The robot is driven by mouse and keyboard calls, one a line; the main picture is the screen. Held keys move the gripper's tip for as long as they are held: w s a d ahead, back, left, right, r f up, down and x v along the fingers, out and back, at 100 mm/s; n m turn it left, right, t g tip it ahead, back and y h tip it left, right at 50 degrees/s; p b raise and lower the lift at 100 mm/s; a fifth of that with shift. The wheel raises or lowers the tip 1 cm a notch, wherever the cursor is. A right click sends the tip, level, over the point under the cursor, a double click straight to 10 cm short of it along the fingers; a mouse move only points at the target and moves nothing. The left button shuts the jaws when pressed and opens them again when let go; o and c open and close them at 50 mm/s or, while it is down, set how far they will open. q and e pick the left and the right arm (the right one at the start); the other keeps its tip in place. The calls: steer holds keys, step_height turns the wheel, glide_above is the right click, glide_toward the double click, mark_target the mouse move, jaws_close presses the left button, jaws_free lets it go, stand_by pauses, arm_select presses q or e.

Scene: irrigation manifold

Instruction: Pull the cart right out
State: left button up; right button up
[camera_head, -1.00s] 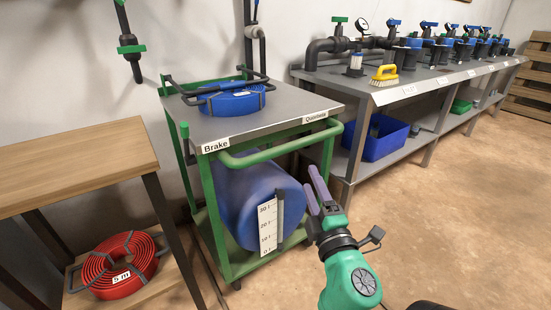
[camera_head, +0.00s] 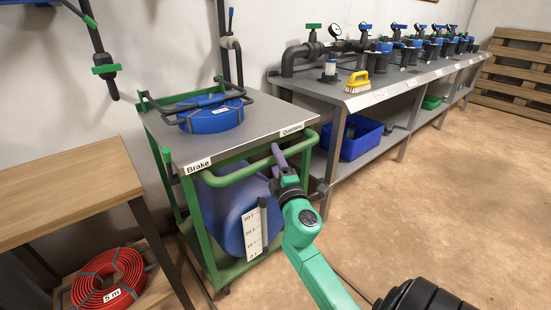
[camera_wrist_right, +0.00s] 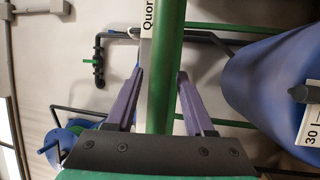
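The cart (camera_head: 262,110) has a green frame, a grey top labelled "Brake" and "Quorneta", and a green push handle (camera_head: 235,174) along its front. A blue tank (camera_head: 226,215) with a litre scale sits inside it. My right gripper (camera_head: 279,160) is at the right part of the handle. In the right wrist view the handle bar (camera_wrist_right: 167,60) runs between its two purple fingers (camera_wrist_right: 161,95). The fingers are apart, one on each side of the bar, and do not look clamped on it. My left gripper is out of view.
A blue hose coil (camera_head: 211,117) lies on the cart top. A wooden table (camera_head: 65,185) with a red hose coil (camera_head: 108,280) below stands close on the left. A grey bench (camera_head: 362,100) with valves stands right behind. The floor (camera_head: 440,200) at the front right is clear.

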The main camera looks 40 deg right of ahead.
jaws_close()
stand_by(1.2)
